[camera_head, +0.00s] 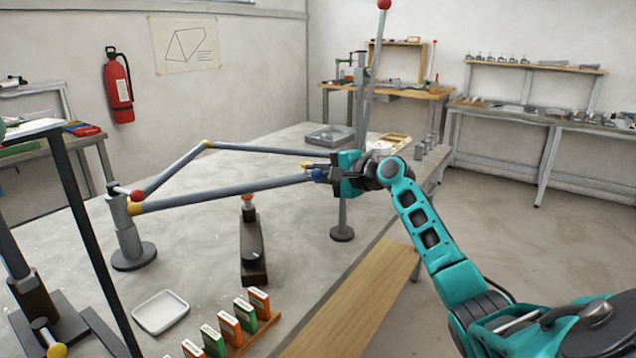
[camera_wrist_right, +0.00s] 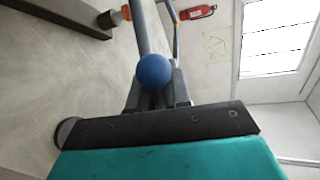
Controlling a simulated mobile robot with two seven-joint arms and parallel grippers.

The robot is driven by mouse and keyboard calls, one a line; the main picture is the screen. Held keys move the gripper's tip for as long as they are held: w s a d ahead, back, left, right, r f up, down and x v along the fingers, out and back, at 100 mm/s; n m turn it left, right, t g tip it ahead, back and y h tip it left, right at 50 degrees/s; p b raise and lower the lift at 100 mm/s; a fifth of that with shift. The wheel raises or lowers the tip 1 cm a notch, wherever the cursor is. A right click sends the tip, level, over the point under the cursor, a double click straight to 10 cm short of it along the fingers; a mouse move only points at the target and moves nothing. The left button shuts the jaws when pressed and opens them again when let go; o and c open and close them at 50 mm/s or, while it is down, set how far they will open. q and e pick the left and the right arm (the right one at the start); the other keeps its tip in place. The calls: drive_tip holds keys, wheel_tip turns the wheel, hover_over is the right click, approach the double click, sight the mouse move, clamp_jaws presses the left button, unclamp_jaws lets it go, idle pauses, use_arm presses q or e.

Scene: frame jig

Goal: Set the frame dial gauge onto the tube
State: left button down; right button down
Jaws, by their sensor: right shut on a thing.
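My right gripper (camera_head: 322,174) is shut at the right end of the grey frame, on a small part with a blue ball knob (camera_head: 316,174). In the right wrist view the blue ball (camera_wrist_right: 153,71) sits between the dark fingers (camera_wrist_right: 158,98). The lower grey tube (camera_head: 230,191) runs left from there to a yellow joint. I cannot tell whether the held part touches the tube, and no dial face shows. A dark block with an orange-topped post (camera_head: 252,245) stands on the table below the tube. My left gripper is not in view.
A round-based stand (camera_head: 130,240) with a red-balled bar supports the frame's left end. A white tray (camera_head: 160,312) and a rack of orange and green boxes (camera_head: 240,322) lie in front. A grey tray (camera_head: 330,136) lies behind. The table middle is mostly clear.

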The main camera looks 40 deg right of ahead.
drive_tip(key=shift+s+f+n+g+y+b, duration=0.25)
drive_tip(key=shift+s+n+g+y+b, duration=0.3)
drive_tip(key=shift+n+y, duration=0.45)
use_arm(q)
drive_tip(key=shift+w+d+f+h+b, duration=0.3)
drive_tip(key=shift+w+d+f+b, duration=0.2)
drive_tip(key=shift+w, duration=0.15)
use_arm(e)
drive_tip(key=s+n+y, duration=0.1)
drive_tip(key=n+g+y, duration=0.1)
drive_tip(key=s+n+g+y, duration=0.1)
drive_tip(key=y, duration=0.1)
drive_tip(key=shift+s+d+r, duration=0.15)
drive_tip(key=shift+s+d, duration=0.1)
drive_tip(key=shift+s, duration=0.05)
drive_tip(key=shift+n+g+y, duration=0.25)
drive_tip(key=shift+n+y, duration=0.05)
drive_tip(key=c, duration=1.3)
unclamp_jaws()
drive_tip(key=shift+o, duration=0.7)
drive_tip(key=shift+s, duration=0.1)
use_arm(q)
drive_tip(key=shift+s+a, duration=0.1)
use_arm(e)
drive_tip(key=shift+r, duration=0.1)
